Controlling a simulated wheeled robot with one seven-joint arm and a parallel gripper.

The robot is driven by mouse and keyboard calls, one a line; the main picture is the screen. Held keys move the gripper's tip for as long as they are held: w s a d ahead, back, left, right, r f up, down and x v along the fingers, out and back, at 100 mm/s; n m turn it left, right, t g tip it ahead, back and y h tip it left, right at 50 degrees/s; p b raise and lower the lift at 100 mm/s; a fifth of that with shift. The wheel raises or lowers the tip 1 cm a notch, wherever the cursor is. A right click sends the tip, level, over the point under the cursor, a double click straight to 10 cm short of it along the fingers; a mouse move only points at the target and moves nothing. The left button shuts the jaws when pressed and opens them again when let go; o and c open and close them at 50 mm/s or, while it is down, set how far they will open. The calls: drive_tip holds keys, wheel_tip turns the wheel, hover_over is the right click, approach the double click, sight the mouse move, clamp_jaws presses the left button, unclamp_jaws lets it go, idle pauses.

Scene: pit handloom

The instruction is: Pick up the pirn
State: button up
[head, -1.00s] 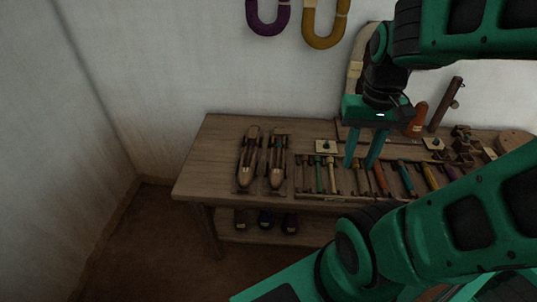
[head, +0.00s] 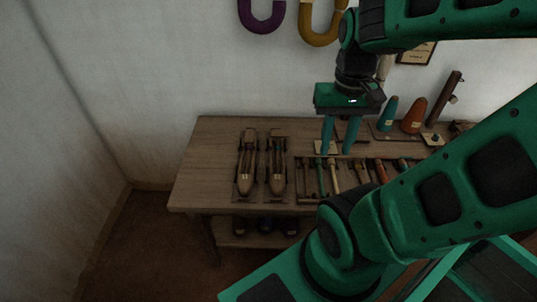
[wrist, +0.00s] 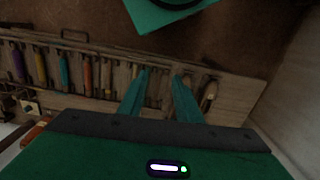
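Several pirns with coloured thread lie side by side in a wooden rack (head: 306,197) on the bench; a green pirn (head: 320,178) and a pale yellow pirn (head: 334,178) are near its left end. In the wrist view, a teal pirn (wrist: 64,70) and an orange pirn (wrist: 87,76) lie left of my fingers. My gripper (head: 336,151) is over the bench by the left part of the rack, fingers pointing down. In the wrist view my gripper's fingers (wrist: 162,77) are apart, with no pirn seen held. My forearm hides the rack's right part.
Two wooden shuttles (head: 247,168) (head: 277,168) lie left of the rack. Thread cones, one teal (head: 388,114) and one orange (head: 414,115), stand at the back right. Bench (head: 210,160) is bare at its left end. A lower shelf (head: 250,241) holds dark items.

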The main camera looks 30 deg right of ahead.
drive_tip(key=shift+o, duration=0.4)
drive_tip(key=shift+s+d, duration=0.1)
drive_tip(key=shift+d, duration=0.2)
drive_tip(key=shift+s+r, duration=0.15)
drive_tip(key=shift+s, duration=0.2)
drive_tip(key=t+y, duration=0.1)
hover_over(278, 159)
drive_tip(key=d, duration=0.2)
drive_tip(key=shift+m, duration=0.3)
drive_tip(key=f, duration=2.2)
drive_tip(key=shift+a+f, duration=0.1)
drive_tip(key=shift+a, duration=0.15)
drive_tip(key=shift+w+a+f, duration=0.1)
drive_tip(key=shift+a+f, duration=0.1)
drive_tip(key=shift+f, duration=0.75)
drive_tip(key=shift+a+f, duration=0.15)
drive_tip(key=shift+f, duration=0.8)
drive_tip(key=shift+w+a+f, duration=0.1)
drive_tip(key=shift+a+f, duration=0.1)
drive_tip(key=shift+f, duration=0.75)
drive_tip(key=shift+s, duration=0.2)
